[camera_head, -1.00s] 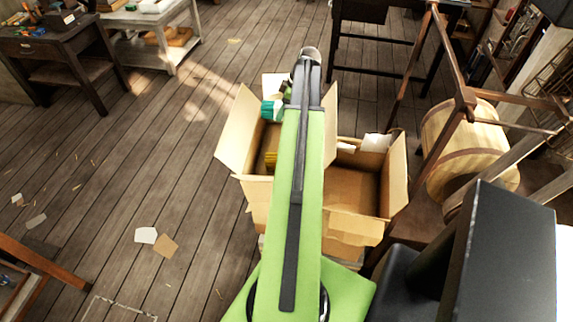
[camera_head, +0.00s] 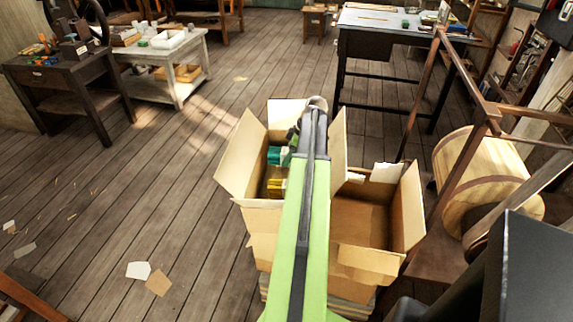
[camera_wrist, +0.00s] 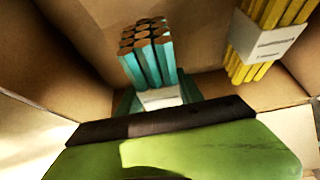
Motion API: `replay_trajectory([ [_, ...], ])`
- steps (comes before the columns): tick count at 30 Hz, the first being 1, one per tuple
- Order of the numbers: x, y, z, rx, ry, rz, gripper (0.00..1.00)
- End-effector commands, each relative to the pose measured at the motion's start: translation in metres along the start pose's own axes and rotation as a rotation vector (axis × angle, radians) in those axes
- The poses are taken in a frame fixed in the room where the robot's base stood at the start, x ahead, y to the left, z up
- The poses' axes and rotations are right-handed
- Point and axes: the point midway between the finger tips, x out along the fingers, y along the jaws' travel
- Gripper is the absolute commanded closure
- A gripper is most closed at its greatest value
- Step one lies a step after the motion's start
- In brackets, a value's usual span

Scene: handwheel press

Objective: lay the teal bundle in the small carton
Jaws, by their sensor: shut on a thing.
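The teal bundle (camera_wrist: 155,62) has a white band and stands out past my gripper (camera_wrist: 158,98) in the wrist view. My gripper is shut on it, though the fingers are mostly hidden behind the dark edge of my wrist. In the head view the teal bundle (camera_head: 275,156) shows inside the opening of the left, larger carton (camera_head: 238,165), beside my gripper (camera_head: 293,138). Whether it touches the carton's floor cannot be told. The small carton (camera_head: 372,215) stands open to the right, partly hidden by my arm; its visible floor is bare.
A yellow bundle (camera_wrist: 265,40) with a white band lies in the larger carton; it also shows in the head view (camera_head: 276,188). Cardboard flaps stand up between the cartons. A wooden drum and frame (camera_head: 485,180) are close on the right. The floor at left is mostly clear.

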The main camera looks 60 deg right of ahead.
Motion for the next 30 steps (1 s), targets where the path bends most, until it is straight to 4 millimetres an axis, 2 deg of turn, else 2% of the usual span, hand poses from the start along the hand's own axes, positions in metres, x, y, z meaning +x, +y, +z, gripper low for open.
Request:
replay_trajectory([
  [21, 0.011, 0.0, 0.003, -0.001, 0.0, -0.001, 1.0],
  [22, 0.011, 0.0, 0.003, -0.001, 0.0, -0.001, 0.53],
  [26, 0.011, 0.0, 0.003, -0.001, 0.0, -0.001, 0.36],
  [30, 0.011, 0.0, 0.003, -0.002, 0.0, -0.001, 0.35],
])
